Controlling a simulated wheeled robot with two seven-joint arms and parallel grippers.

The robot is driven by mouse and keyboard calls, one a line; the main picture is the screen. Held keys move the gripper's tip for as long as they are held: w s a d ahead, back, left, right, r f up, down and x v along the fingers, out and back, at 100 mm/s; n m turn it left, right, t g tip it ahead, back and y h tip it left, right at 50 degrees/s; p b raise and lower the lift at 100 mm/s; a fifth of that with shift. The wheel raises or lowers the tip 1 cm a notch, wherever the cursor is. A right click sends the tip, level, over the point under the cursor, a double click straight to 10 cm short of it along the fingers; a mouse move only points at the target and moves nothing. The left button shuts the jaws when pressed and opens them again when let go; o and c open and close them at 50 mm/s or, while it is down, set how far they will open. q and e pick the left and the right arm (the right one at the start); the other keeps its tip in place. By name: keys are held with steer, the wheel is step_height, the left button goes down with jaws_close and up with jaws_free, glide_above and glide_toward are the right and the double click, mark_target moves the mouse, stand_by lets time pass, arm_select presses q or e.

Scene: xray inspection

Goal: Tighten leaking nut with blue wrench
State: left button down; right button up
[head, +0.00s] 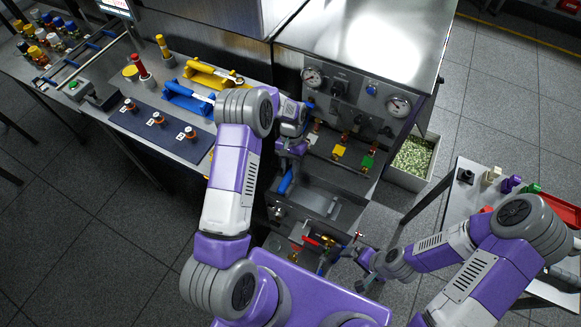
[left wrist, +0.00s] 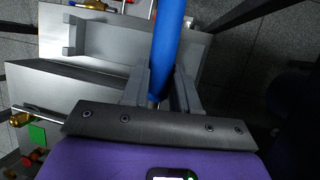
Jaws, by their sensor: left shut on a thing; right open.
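My left gripper (head: 290,160) is shut on a blue wrench, whose blue handle (head: 285,182) hangs below the fingers in the head view. In the left wrist view the blue handle (left wrist: 168,40) runs up between the two fingers (left wrist: 160,85). The wrench's head is hidden. Brass fittings with a yellow tag (head: 339,151) and a green tag (head: 367,162) sit on the panel right of the left gripper. I cannot tell which nut leaks. My right gripper (head: 366,269) is open and empty, low in front of the machine, near a red-handled fitting (head: 312,240).
A steel basin (head: 330,205) lies below the left gripper. A bin of green bits (head: 413,157) stands right of the machine. A side table (head: 458,200) is at right.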

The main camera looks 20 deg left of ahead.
arm_select(q)
steer(key=shift+r, duration=0.2)
steer(key=shift+r+p, duration=1.45)
steer(key=shift+r, duration=0.5)
